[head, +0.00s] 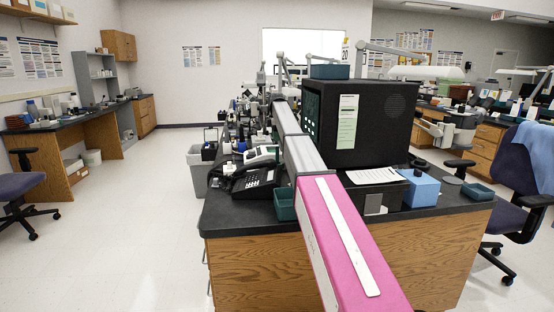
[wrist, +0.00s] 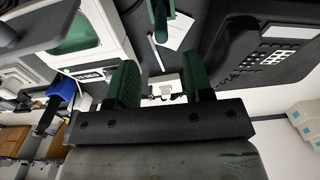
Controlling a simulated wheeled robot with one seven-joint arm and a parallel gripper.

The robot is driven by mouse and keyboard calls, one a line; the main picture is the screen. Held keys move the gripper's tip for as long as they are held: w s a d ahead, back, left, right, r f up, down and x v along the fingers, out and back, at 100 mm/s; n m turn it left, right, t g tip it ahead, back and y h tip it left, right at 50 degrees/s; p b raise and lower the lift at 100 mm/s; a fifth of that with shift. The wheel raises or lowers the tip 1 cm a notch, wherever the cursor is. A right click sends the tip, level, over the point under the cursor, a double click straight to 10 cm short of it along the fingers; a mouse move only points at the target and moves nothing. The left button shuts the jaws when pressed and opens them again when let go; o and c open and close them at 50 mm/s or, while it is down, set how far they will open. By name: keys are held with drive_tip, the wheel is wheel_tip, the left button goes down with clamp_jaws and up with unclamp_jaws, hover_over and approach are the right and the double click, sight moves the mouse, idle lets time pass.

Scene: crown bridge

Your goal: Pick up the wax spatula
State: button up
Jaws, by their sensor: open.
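My gripper (wrist: 161,80) shows in the wrist view with its two green fingers apart, one left and one right of centre. I see nothing held between them. In the wrist view a thin pale stick (wrist: 158,54) lies on the dark bench top beyond the fingers, close to a white sheet. It may be the wax spatula, but it is too small to tell. I cannot make out a wax spatula in the head view. My gripper does not show there.
A dark bench top (head: 236,216) bears a black telephone (head: 254,180), a large black box (head: 360,125), a blue box (head: 420,188) and a teal tray (head: 284,205). A long pink block (head: 345,245) crosses the foreground. An office chair (head: 520,190) stands right; floor is open left.

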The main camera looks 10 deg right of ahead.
sight(277, 150)
drive_tip(key=f, duration=0.8)
drive_tip(key=shift+s+d, duration=0.1)
drive_tip(key=shift+d, duration=0.1)
clamp_jaws()
